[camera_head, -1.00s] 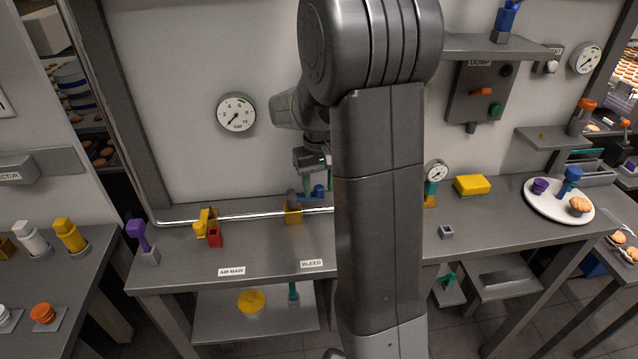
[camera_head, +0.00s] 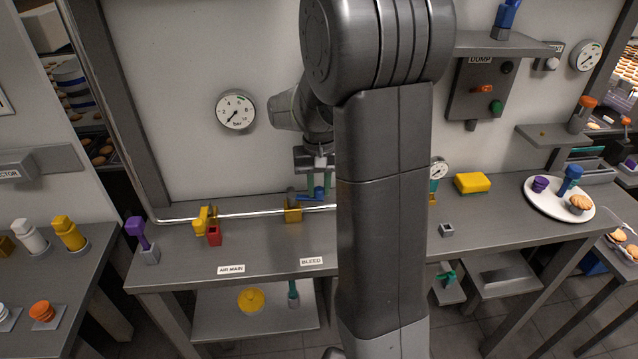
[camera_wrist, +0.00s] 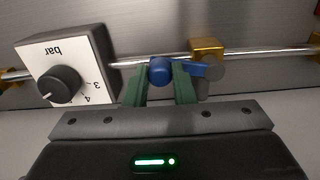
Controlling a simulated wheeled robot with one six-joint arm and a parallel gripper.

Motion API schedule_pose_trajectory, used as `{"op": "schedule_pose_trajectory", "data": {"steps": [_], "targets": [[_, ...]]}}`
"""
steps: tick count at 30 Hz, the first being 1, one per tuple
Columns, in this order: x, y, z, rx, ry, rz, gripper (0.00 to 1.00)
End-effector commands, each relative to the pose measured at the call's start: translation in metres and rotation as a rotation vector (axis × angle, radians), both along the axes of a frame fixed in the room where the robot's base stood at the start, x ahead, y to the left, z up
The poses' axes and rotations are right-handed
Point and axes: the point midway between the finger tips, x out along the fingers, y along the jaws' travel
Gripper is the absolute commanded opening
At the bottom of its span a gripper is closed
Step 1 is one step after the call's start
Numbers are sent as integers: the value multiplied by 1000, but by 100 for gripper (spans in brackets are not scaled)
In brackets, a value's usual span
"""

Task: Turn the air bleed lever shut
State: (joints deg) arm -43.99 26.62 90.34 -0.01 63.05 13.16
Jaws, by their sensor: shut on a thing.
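The bleed valve has a brass-yellow body (camera_head: 293,215) on the silver pipe, behind the BLEED label (camera_head: 312,261). Its blue lever (camera_head: 308,197) reaches right from the body, roughly along the pipe. In the wrist view the lever (camera_wrist: 203,70) runs from the yellow body (camera_wrist: 207,48) to a round blue knob (camera_wrist: 160,70). My gripper (camera_head: 318,186) is over the lever's free end. In the wrist view its green fingers (camera_wrist: 161,76) are shut on the knob, one on each side. My arm hides the pipe to the right.
A yellow valve (camera_head: 203,221) with a red block (camera_head: 214,236) stands left, behind the AIR MAIN label (camera_head: 231,269). A purple lever-like part (camera_head: 138,230) is at the bench's left end. In the wrist view a dial box (camera_wrist: 68,72) stands left of my fingers. The bench front is clear.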

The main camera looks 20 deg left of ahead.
Motion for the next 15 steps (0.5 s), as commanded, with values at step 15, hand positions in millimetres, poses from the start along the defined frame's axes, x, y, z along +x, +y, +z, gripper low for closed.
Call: {"op": "schedule_pose_trajectory", "data": {"steps": [15], "targets": [[-33,-2,0,1,-1,-487,0]]}}
